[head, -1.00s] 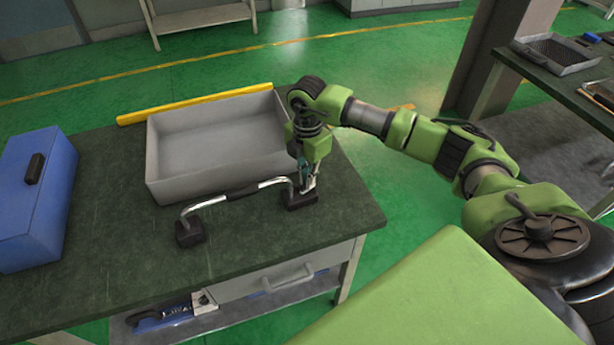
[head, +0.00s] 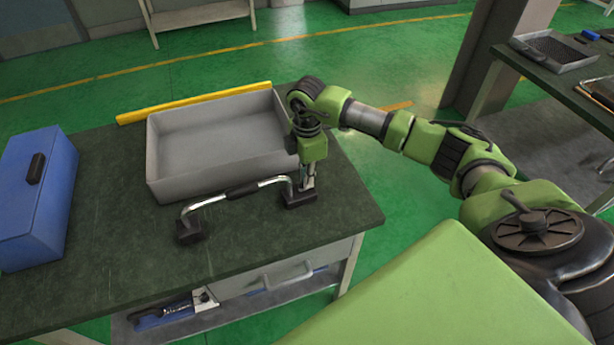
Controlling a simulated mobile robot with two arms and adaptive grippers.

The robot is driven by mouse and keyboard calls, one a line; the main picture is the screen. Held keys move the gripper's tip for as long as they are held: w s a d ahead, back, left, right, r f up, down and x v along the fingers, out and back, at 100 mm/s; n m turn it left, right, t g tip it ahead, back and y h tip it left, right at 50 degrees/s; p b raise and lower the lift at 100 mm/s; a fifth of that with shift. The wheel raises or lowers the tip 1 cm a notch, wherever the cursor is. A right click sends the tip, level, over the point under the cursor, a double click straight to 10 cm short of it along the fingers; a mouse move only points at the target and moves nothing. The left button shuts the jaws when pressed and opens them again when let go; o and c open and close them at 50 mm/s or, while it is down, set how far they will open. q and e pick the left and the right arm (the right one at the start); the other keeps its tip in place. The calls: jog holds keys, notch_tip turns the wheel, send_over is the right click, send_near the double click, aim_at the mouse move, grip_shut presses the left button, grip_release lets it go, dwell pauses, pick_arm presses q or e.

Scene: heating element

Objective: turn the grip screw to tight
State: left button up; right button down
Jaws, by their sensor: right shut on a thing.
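The heating element, a bent metal bar with a black middle sleeve (head: 243,190), stands on the dark green workbench. It has a black block at each end, a left one (head: 191,231) and a right one (head: 300,197). My right gripper (head: 308,184) points down at the right block and is shut at the top of it. The grip screw is hidden by the gripper, too small to make out. My left gripper is out of view.
A grey tray (head: 152,170) sits just behind the bar, with a yellow bar (head: 190,102) behind it. A blue toolbox (head: 38,200) stands at the left. The workbench front (head: 120,290) is clear. Another bench is at the right.

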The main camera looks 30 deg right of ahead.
jog(key=c, duration=2.5)
grip_release()
notch_tip(320, 180, up, 12)
jog(key=shift+r, duration=0.1)
